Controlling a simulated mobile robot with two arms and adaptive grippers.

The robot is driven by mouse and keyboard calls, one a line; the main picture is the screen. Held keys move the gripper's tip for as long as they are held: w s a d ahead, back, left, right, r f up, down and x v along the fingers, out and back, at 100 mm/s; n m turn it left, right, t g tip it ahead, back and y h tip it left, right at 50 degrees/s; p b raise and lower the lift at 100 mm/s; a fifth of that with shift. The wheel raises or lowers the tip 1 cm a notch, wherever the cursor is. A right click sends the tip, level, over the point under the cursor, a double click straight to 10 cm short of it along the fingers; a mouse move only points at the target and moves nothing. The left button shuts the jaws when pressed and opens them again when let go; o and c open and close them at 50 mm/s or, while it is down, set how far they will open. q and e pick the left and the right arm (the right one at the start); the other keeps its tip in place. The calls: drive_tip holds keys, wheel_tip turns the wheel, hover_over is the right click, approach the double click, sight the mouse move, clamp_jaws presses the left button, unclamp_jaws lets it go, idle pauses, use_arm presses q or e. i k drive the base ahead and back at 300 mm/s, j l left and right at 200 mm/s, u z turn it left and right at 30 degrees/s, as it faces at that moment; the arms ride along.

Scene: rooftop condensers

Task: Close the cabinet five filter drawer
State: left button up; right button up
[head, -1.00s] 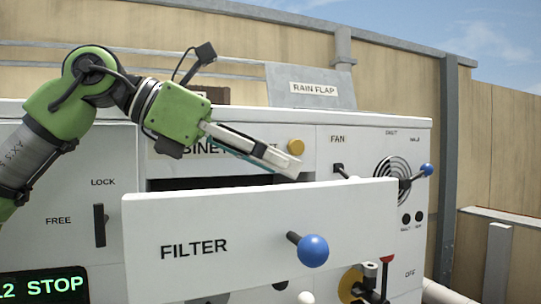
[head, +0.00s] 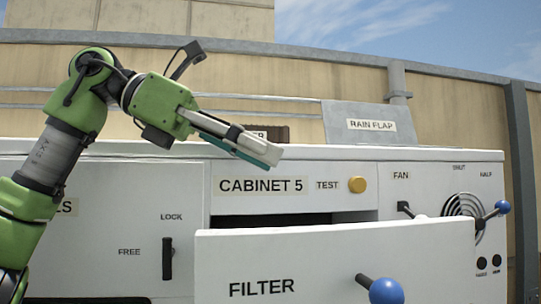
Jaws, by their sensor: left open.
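The filter drawer (head: 300,262) of cabinet five stands pulled out, its white front labelled FILTER. Above its top edge a dark opening shows in the cabinet face (head: 320,180), below the CABINET 5 label. A black stem with a blue ball knob (head: 386,291) sticks out of the drawer front at the bottom edge of the view. My left gripper (head: 268,155) is open and appears empty. It is raised in front of the cabinet's upper part, above the drawer front and away from the blue knob. My right gripper is not in view.
A yellow TEST button (head: 357,185) lies right of the label. A lock lever (head: 168,258) is on the left panel. The fan lever with a blue knob (head: 502,207) is at the right. The rain flap (head: 360,124) stands on top.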

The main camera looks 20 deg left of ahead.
sight(422, 261)
drive_tip(key=k, duration=1.5)
